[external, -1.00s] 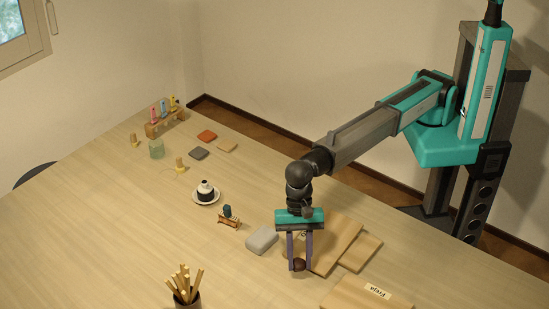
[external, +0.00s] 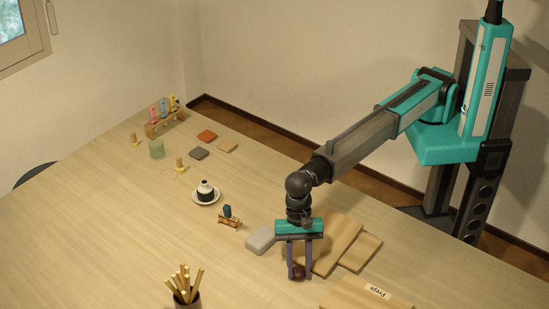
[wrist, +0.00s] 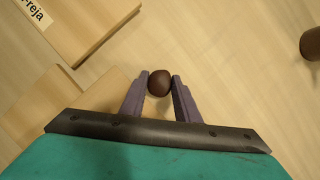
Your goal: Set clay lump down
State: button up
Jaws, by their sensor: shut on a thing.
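The clay lump (external: 298,272) is a small dark brown ball. My gripper (external: 299,276) points down and is shut on it near the front of the table. In the wrist view the lump (wrist: 159,82) sits between the two purple-grey fingertips (wrist: 160,80), with pale wood behind it. The lump is low over the bare tabletop, but I cannot tell whether it touches the wood.
Wooden boards (external: 357,252) lie right of and behind my gripper, and a labelled board (external: 350,297) lies at the front right. A grey block (external: 261,239) is left of the fingers. A pot of sticks (external: 187,300) stands front left. The table's left front is clear.

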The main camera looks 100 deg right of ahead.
jog(key=shift+f, duration=0.1)
jog(key=o, duration=0.8)
jog(key=shift+o, duration=0.2)
jog(key=b+v, duration=0.2)
jog(key=v, duration=1)
jog(key=shift+b, duration=0.35)
